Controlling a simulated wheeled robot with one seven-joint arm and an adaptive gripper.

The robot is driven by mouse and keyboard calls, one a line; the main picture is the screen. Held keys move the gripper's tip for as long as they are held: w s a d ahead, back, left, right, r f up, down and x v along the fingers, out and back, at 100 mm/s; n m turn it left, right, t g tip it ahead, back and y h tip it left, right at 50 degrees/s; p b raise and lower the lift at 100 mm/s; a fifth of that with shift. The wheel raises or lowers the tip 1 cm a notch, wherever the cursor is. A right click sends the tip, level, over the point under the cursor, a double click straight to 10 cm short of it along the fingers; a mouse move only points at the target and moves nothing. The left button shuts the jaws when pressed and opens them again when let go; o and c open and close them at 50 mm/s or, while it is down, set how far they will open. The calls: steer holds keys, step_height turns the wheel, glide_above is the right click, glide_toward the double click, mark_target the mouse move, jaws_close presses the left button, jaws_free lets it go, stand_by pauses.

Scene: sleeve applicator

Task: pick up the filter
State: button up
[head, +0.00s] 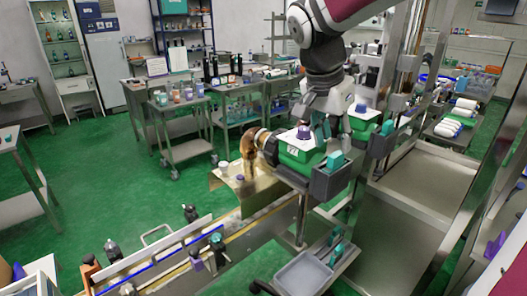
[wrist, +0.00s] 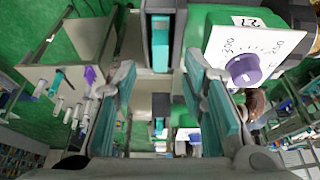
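No object is clearly recognisable as the filter. A teal block (head: 335,160) stands in a dark grey holder (head: 326,184) on the near side of a green-and-white machine with a purple knob. A similar teal block (wrist: 160,45) in a grey holder shows at the top middle of the wrist view. My gripper (head: 333,132) hangs pointing down just above and behind the holder, beside the machine. In the wrist view my gripper (wrist: 160,72) has its two teal-padded fingers wide apart, with nothing between them. The block lies beyond the fingertips, apart from them.
The green machine (head: 300,152) stands close to my gripper; its purple knob (wrist: 243,69) is near the right finger. A second green unit (head: 365,124) is just behind. A grey tray (head: 302,273) sits lower down. Green floor is open at the left.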

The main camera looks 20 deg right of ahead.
mark_target(336, 154)
steer(key=shift+p+x, duration=0.3)
steer(key=shift+x, duration=2)
jaws_close()
steer(key=shift+w+r, duration=0.1)
steer(key=shift+r, duration=0.05)
